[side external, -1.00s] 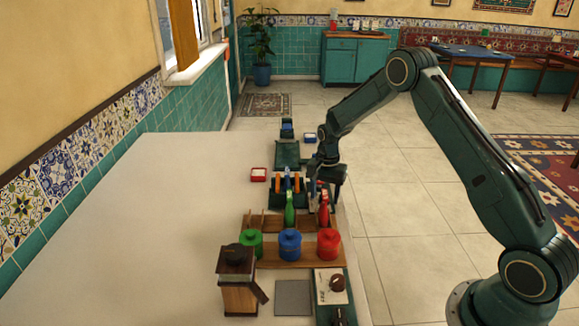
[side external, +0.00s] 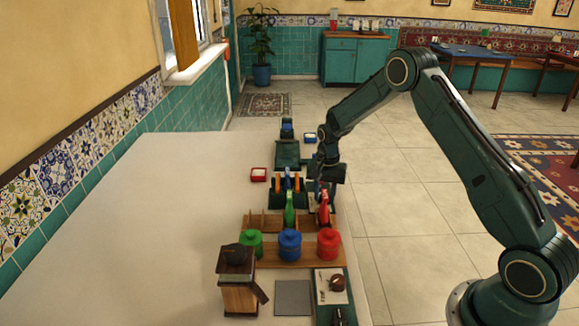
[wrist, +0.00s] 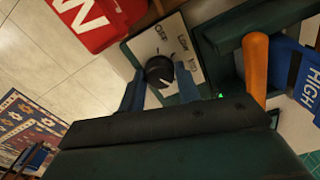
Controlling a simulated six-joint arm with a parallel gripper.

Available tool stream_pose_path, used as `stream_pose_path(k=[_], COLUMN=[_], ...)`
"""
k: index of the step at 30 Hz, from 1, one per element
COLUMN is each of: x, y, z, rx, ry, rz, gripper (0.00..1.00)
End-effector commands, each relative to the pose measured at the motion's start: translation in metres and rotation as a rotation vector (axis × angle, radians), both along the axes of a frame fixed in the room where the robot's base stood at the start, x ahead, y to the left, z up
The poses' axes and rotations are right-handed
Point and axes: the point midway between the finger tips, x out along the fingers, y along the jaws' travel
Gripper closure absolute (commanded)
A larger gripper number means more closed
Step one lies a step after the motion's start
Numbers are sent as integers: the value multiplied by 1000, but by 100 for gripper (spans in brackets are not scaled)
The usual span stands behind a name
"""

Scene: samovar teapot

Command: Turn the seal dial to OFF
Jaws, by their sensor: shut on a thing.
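The seal dial (wrist: 159,71) is a black round knob on a pale plate (wrist: 190,38) in the wrist view. The plate carries OFF, LOW and a third, less clear label. A thin white mark shows at the knob's upper edge, roughly toward OFF; I cannot tell the exact setting. My gripper (wrist: 160,90) has its two blue-grey fingers on either side of the knob and is shut on it. In the side external view my gripper (side external: 324,186) reaches down behind the red bottle-like item, and the dial is hidden there.
A red block with a white W (wrist: 88,20) lies close left of the plate. An orange handle (wrist: 255,65) and a blue HIGH label (wrist: 304,82) are close right. Red (side external: 328,243), blue (side external: 290,244) and green (side external: 251,243) canisters stand nearer the camera. The table's left side is clear.

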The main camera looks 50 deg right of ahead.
Motion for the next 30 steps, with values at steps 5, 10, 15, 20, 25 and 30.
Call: stream_pose_path(k=[5,10,15,20,25,30], x=[0,0,0,0,0,0], y=[0,0,0,0,0,0], z=[1,1,1,1,1,1], rx=[0,0,0,0,0,0], ry=[0,0,0,0,0,0], rz=[125,276,438,589,750,898], gripper=[90,90,90,90,90,90])
